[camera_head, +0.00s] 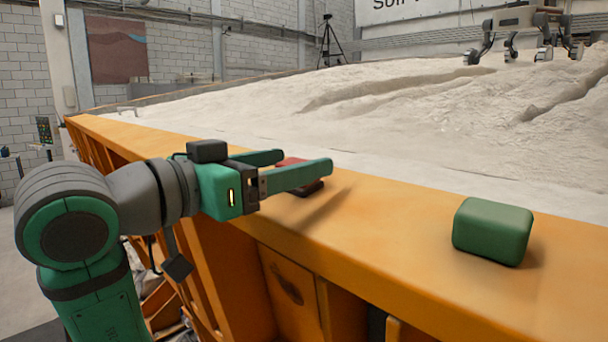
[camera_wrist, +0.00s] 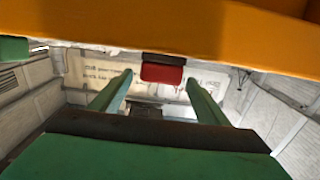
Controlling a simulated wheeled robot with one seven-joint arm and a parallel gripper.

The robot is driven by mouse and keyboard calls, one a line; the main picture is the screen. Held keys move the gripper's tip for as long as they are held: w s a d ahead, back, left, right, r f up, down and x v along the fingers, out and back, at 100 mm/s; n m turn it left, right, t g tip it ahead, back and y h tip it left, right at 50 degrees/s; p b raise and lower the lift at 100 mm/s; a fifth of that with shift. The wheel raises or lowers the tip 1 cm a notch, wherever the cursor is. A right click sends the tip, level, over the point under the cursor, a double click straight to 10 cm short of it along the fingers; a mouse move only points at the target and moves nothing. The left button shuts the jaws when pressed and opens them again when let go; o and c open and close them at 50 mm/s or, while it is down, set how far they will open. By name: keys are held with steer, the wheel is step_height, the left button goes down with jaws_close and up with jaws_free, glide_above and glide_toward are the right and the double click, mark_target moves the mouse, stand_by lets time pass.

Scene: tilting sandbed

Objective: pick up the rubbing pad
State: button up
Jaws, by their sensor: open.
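The rubbing pad, a small block with a red part (camera_head: 289,161) and a dark part, lies on the orange ledge of the sandbed (camera_head: 400,235). My gripper (camera_head: 304,162) is open and empty, reaching along the ledge from the left. In the head view its nearer finger crosses in front of the pad and hides the middle of it. In the wrist view, which is upside down, the pad (camera_wrist: 162,73) shows between the two fingertips of my gripper (camera_wrist: 158,82), close to the orange ledge (camera_wrist: 110,25). I cannot tell how deep it sits between the fingers.
A green rounded block (camera_head: 491,232) stands on the ledge to the right, apart from my gripper. Pale sand (camera_head: 450,125) slopes up behind the ledge. A wheeled rover (camera_head: 522,35) stands on the sand at the back right. The ledge between pad and green block is clear.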

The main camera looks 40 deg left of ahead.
mark_target(306, 160)
steer(key=shift+w+d+f, duration=0.1)
steer(key=shift+w+d, duration=0.05)
steer(key=shift+w, duration=1.5)
steer(key=shift+w+d, duration=0.1)
steer(key=shift+w, duration=1.5)
steer(key=c, duration=1.1)
steer(key=shift+r, duration=0.4)
step_height(306, 160, up, 2)
steer(key=shift+r, duration=0.15)
steer(key=s+r, duration=0.3)
steer(key=s+d+r, duration=0.1)
steer(key=r, duration=0.1)
steer(key=shift+s+r, duration=0.25)
steer(key=s+r, duration=0.1)
steer(key=s, duration=0.2)
steer(key=s+d+r, duration=0.1)
steer(key=s+r, duration=0.1)
steer(key=s, duration=0.1)
steer(key=s+r, duration=0.1)
steer(key=s, duration=0.2)
steer(key=shift+s+d+r, duration=0.15)
steer(key=shift+d+r, duration=0.05)
steer(key=shift+d, duration=0.15)
